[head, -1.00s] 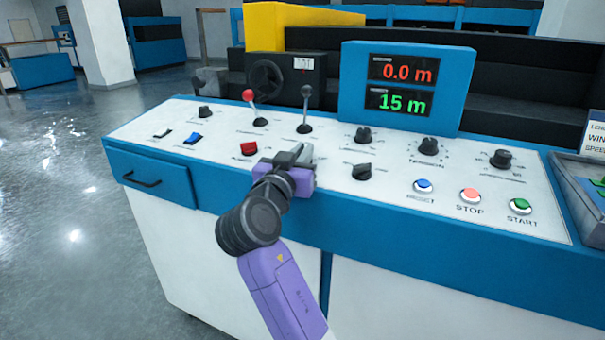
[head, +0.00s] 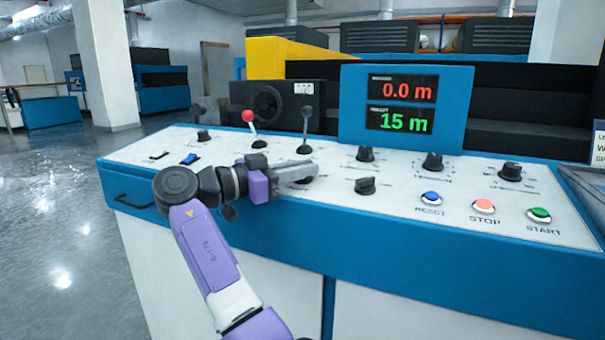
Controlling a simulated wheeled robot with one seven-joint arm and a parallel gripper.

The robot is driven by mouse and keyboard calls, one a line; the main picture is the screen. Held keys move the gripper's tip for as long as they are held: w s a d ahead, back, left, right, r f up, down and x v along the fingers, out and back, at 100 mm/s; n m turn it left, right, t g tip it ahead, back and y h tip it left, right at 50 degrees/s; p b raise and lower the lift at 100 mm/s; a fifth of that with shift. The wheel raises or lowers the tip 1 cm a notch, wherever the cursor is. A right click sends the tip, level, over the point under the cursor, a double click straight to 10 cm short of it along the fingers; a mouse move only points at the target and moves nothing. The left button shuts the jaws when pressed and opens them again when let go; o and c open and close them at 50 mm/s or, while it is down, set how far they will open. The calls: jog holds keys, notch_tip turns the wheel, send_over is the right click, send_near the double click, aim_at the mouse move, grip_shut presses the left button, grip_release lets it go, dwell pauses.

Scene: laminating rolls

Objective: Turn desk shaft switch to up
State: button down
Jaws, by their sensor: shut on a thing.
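The desk (head: 420,225) has a white sloping panel with switches, levers and knobs; the small labels are too blurred to tell which control is named shaft. My gripper (head: 308,170) reaches in from the left, low over the middle of the panel. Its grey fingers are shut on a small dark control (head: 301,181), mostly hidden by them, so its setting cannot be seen. A black knob (head: 366,185) stands free to the right of the fingertips.
A red-tipped lever (head: 248,117) and a black lever (head: 306,115) stand behind my gripper. A blue display (head: 405,105) rises behind. Reset, stop and start buttons (head: 484,206) sit at right.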

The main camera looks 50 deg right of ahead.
jog(key=shift+f+g, duration=0.1)
jog(key=shift+g, duration=0.2)
jog(key=c, duration=1.5)
grip_release()
jog(key=p+v, duration=0.1)
jog(key=v, duration=0.5)
jog(key=shift+w+a, duration=0.1)
jog(key=shift+a, duration=0.1)
jog(key=shift+w+a, duration=0.15)
jog(key=shift+a, duration=0.45)
jog(key=shift+a, duration=0.15)
